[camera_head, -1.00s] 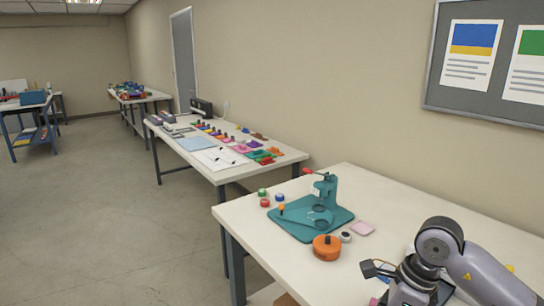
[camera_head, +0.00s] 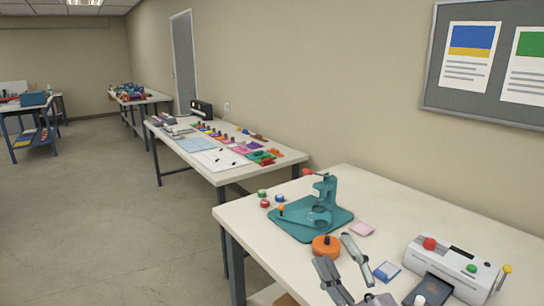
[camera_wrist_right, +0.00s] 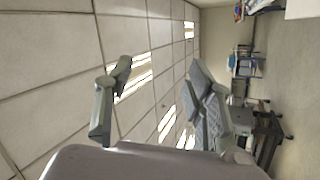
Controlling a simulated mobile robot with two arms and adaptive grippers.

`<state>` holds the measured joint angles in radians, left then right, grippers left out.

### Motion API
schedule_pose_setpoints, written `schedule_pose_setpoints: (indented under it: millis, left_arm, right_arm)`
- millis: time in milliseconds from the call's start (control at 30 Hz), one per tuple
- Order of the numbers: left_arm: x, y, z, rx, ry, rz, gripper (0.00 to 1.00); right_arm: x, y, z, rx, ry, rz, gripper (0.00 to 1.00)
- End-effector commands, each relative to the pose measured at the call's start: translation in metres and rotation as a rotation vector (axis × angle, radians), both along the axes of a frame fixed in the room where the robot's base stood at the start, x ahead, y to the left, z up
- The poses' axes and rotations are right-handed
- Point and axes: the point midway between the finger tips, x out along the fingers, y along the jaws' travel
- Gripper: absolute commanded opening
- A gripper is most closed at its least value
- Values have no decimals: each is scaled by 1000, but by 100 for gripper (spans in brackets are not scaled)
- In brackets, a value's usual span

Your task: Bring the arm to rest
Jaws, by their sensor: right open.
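My right gripper (camera_head: 334,250) is at the bottom of the head view, fingers pointing up the picture and spread apart. It shows in front of the near white table, close in the picture to an orange round object (camera_head: 322,248); I cannot tell the gap between them. In the right wrist view the open gripper (camera_wrist_right: 160,67) has nothing between its fingers, with ceiling panels and lights behind it. Most of my right arm is outside the head view. My left gripper is not in view.
The near table (camera_head: 240,217) holds a teal press (camera_head: 322,205), a white machine with a red knob (camera_head: 455,262), a blue-and-white block (camera_head: 387,271) and a pink pad (camera_head: 361,229). A second table (camera_head: 225,175) with coloured pieces stands behind.

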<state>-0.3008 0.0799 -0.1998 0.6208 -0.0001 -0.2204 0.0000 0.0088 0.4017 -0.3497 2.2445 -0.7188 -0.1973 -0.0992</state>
Motion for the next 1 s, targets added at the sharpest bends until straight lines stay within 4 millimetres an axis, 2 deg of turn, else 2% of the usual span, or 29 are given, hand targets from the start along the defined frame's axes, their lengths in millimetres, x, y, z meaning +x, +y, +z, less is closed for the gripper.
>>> schedule_pose_setpoints:
  millis: [33,100,167,200,300,400,500,600,833,1000]
  left_arm:
    - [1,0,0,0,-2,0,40]
    - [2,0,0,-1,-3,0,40]
    - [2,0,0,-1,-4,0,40]
    - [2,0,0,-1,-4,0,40]
    - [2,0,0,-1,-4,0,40]
    - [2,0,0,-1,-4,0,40]
    - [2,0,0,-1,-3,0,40]
    - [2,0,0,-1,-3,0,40]
    - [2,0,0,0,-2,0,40]
    - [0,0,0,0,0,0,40]
  right_arm:
    - [3,-22,-27,107,142,-74,49]
    - [1,-50,-71,237,343,-178,49]
    - [-9,-70,-112,336,515,-264,49]
    - [-19,-80,-140,394,629,-315,49]
    - [-56,-96,-202,512,897,-431,49]
    - [-98,-100,-249,592,1123,-519,49]
    - [-138,-99,-281,644,1303,-583,49]
    - [-174,-96,-302,678,1451,-634,49]
    - [-253,-84,-331,724,1751,-725,49]
    - [-237,-83,-381,711,1757,-731,49]
